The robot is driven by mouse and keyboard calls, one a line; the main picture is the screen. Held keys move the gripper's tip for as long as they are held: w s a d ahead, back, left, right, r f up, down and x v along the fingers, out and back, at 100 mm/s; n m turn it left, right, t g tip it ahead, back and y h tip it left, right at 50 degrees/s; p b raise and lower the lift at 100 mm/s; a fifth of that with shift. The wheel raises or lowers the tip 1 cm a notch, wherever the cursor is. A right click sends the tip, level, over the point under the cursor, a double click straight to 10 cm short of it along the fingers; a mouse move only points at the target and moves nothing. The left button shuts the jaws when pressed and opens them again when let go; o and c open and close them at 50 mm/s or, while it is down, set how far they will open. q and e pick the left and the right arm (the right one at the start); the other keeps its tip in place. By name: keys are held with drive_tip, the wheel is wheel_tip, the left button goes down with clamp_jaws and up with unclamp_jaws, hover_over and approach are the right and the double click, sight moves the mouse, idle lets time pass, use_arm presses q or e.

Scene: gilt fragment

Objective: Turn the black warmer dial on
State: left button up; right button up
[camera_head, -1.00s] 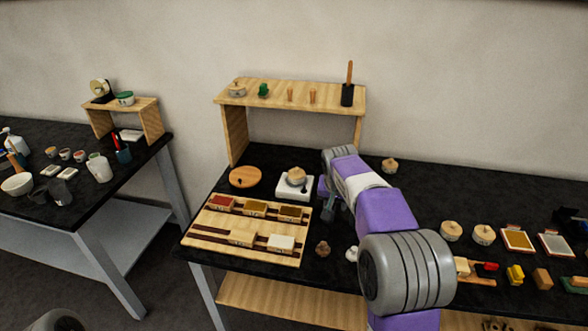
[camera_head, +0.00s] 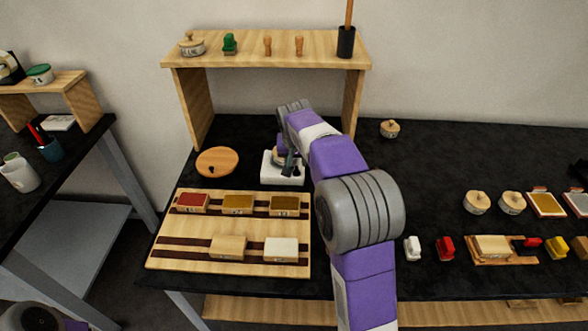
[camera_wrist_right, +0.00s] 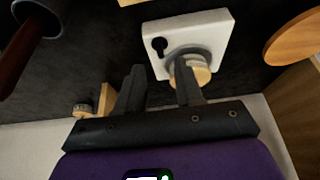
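The warmer is a white square block (camera_head: 269,172) behind the wooden rack in the head view, and it also shows in the wrist view (camera_wrist_right: 215,24). A small pot with a wooden lid (camera_wrist_right: 192,74) sits on it. The black dial (camera_wrist_right: 158,46) is on the warmer's top near one corner in the wrist view; in the head view I cannot make it out behind my gripper. My right gripper (camera_wrist_right: 160,84) is open, its two dark fingers apart with nothing between them. One finger overlaps the pot in view; contact cannot be told. My left gripper is out of view.
A round wooden board (camera_head: 217,161) lies left of the warmer. The rack (camera_head: 195,222) with several small blocks is in front. A wooden shelf (camera_head: 265,61) stands behind, holding a black holder (camera_head: 346,42). A lidded pot (camera_head: 390,129) stands to the right.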

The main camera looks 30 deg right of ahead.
sight(297, 169)
drive_tip(key=b+x, duration=0.1)
drive_tip(key=x, duration=0.5)
drive_tip(key=shift+b, duration=0.35)
drive_tip(key=shift+c, duration=0.3)
clamp_jaws()
